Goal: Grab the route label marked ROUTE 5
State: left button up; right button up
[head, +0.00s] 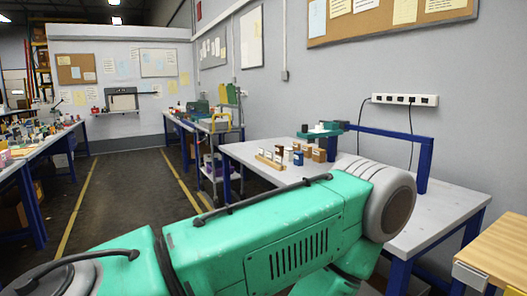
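No label that I can read as ROUTE 5 shows in the head view. A grey-topped table (445,207) with blue legs stands right of centre against the wall. On it is a low wooden rack (269,161) with small upright pieces. Small white, blue and brown blocks (298,158) stand beside it. They are too small for me to read any marking. A teal and dark device (321,131) stands behind them. Neither of my grippers is in view. The near left part of the table is hidden.
A blue frame (390,133) rises over the table's right side, below a white power strip (404,99) with hanging cords. A wooden-topped bench (500,250) is at lower right. A cart (218,150) stands behind the table. A clear aisle floor (128,188) runs at left.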

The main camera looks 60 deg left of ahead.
aim_at(278, 159)
jog(key=j+u, duration=0.1)
jog(key=j, duration=0.45)
jog(key=i+j+u, duration=0.1)
jog(key=j, duration=0.45)
jog(key=j+u, duration=0.15)
jog(key=j, duration=0.35)
jog(key=i+j+u, duration=0.1)
jog(key=j, duration=0.45)
jog(key=i+j+u, duration=0.1)
jog(key=j, duration=0.4)
jog(key=i+j+u, duration=0.1)
jog(key=j, duration=0.4)
jog(key=i+j+u, duration=0.15)
jog(key=i+j, duration=0.15)
jog(key=j, duration=0.2)
jog(key=i+j+u, duration=0.1)
jog(key=j, duration=0.35)
jog(key=i, duration=0.05)
